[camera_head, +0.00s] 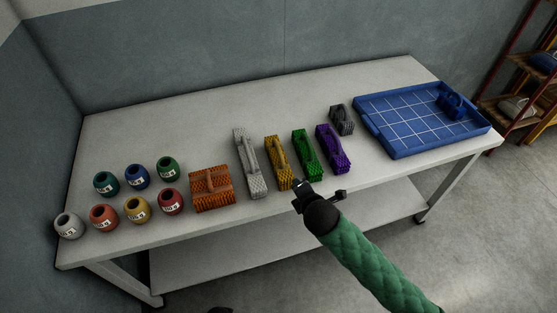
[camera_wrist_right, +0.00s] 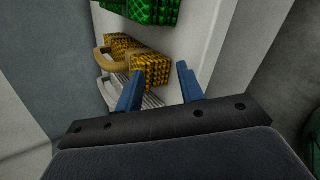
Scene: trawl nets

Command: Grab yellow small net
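The yellow small net (camera_head: 278,177) is a narrow block with a loop handle on top, lying on the table between the grey and green nets. My right gripper (camera_head: 302,187) is at the table's front edge, close to the near end of the yellow net. In the right wrist view, the gripper (camera_wrist_right: 158,85) is open, with its two blue fingers apart. The near end of the yellow net (camera_wrist_right: 152,74) shows ahead between the fingers, nearer the left one. I cannot tell whether they touch.
A green net (camera_head: 307,154) and a purple net (camera_head: 333,149) stand to the right, with a small dark net (camera_head: 341,120) behind. A long grey net (camera_head: 249,164) and an orange net (camera_head: 211,188) are to the left. Several weighted pots are far left. A blue tray (camera_head: 395,143) is right.

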